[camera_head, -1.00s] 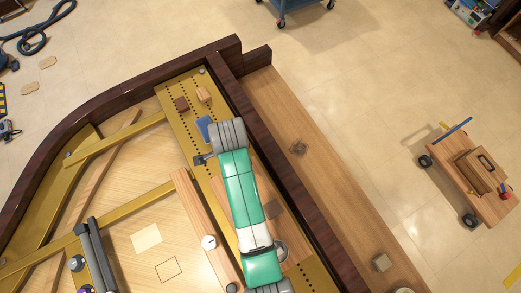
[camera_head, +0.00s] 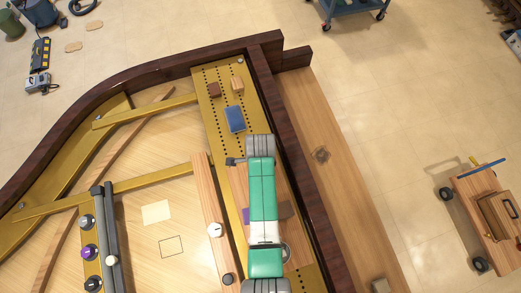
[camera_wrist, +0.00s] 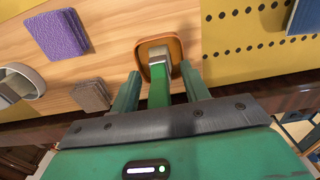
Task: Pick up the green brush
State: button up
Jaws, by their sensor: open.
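The green brush (camera_wrist: 159,90) shows in the wrist view, with a green handle and a grey metal band. Its far end is at an orange-brown rounded wooden piece (camera_wrist: 151,45) on the wood surface; I cannot tell whether it stands in that piece. My gripper (camera_wrist: 160,84) is open, with one green finger on each side of the handle. Visible gaps separate the fingers from the handle. In the head view my green arm covers the brush and my fingers.
A purple sponge (camera_wrist: 57,35), a grey-brown block (camera_wrist: 91,95) and a pale ring (camera_wrist: 22,76) lie left of the brush in the wrist view. A blue block (camera_head: 235,119) and two small brown blocks lie on the perforated gold plate. A dark raised rim (camera_head: 290,170) runs alongside.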

grip_shut()
jog(key=shift+r, duration=0.1)
jog(key=shift+r, duration=0.25)
jog(key=r, duration=0.3)
jog(key=shift+s, duration=0.25)
jog(key=s+d+r, duration=0.1)
jog(key=s, duration=1.4)
jog(key=shift+s+d+r+b, duration=0.2)
jog(key=shift+s+b, duration=0.05)
jog(key=shift+b, duration=0.1)
